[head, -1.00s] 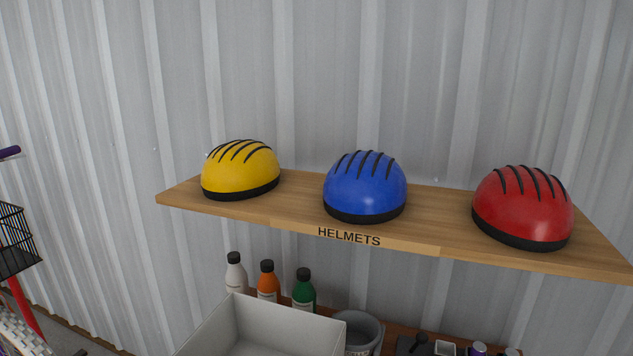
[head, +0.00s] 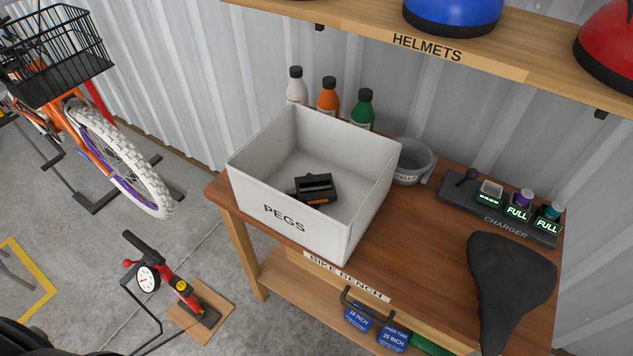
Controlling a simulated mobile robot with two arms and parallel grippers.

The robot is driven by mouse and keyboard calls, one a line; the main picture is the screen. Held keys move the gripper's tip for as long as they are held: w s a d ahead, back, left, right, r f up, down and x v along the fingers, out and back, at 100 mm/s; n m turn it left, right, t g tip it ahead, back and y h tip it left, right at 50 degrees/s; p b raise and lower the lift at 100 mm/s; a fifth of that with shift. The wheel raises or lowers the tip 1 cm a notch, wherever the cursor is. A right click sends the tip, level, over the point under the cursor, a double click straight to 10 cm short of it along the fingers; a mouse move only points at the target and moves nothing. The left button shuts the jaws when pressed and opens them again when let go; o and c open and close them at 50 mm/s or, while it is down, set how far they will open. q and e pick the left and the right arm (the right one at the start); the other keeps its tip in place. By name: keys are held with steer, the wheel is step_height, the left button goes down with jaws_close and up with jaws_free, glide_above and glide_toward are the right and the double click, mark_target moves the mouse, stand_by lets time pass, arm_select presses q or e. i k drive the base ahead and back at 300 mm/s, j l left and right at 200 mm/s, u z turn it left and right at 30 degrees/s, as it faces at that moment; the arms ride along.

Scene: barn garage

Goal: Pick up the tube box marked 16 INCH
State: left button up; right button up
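The tube box marked 16 INCH (head: 358,317) is a small blue box low under the front of the bike bench, below the dark drawer handle (head: 366,306). Its upper part is close behind the handle. A second blue box marked 20 INCH (head: 394,338) stands just right of it, and part of a green box (head: 427,346) shows further right. Neither of my grippers is in view.
The wooden bench (head: 415,240) bears a white PEGS bin (head: 252,192) with a black pedal-like part (head: 314,188), a charger (head: 505,212) and a black saddle (head: 510,285). A red floor pump (head: 185,290) stands left of the bench. A bike (head: 110,150) is further left.

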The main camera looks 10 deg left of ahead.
mark_target(363, 323)
steer(key=k+l+z, duration=0.15)
steer(key=k, duration=0.25)
steer(key=l+z, duration=0.1)
steer(key=l, duration=0.25)
steer(key=i+l+z, duration=0.15)
steer(key=l, duration=0.15)
steer(key=i+l+z, duration=0.1)
steer(key=l, duration=0.25)
